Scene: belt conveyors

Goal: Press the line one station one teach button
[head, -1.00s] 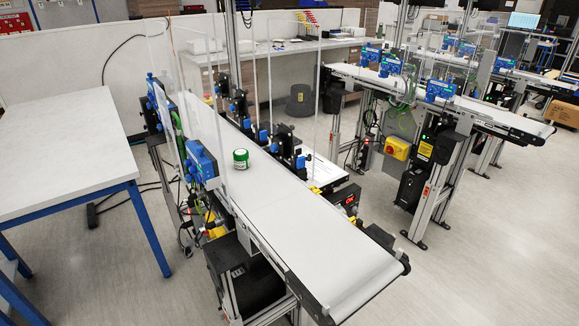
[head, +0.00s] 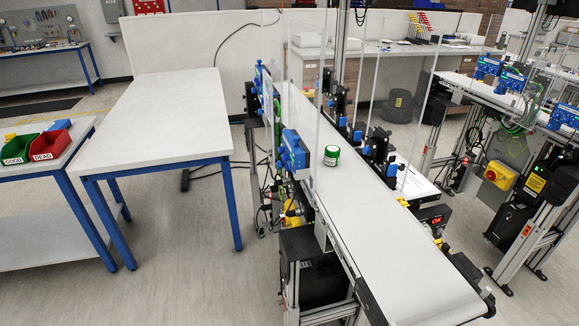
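In the head view a belt conveyor (head: 398,262) runs away from me, right of centre. Blue station boxes are fixed along its left side. The nearest blue box (head: 293,150) stands beside the belt; another blue box (head: 264,84) is farther back. Which of them carries the teach button cannot be told, as labels and buttons are too small to read. Neither of my grippers is in view.
A white table with blue legs (head: 165,118) stands left of the conveyor, with open floor (head: 200,275) in front. Green (head: 18,148) and red (head: 50,146) bins sit on a bench at far left. A second conveyor (head: 500,98) is at right. Clear upright panels rise beside the belt.

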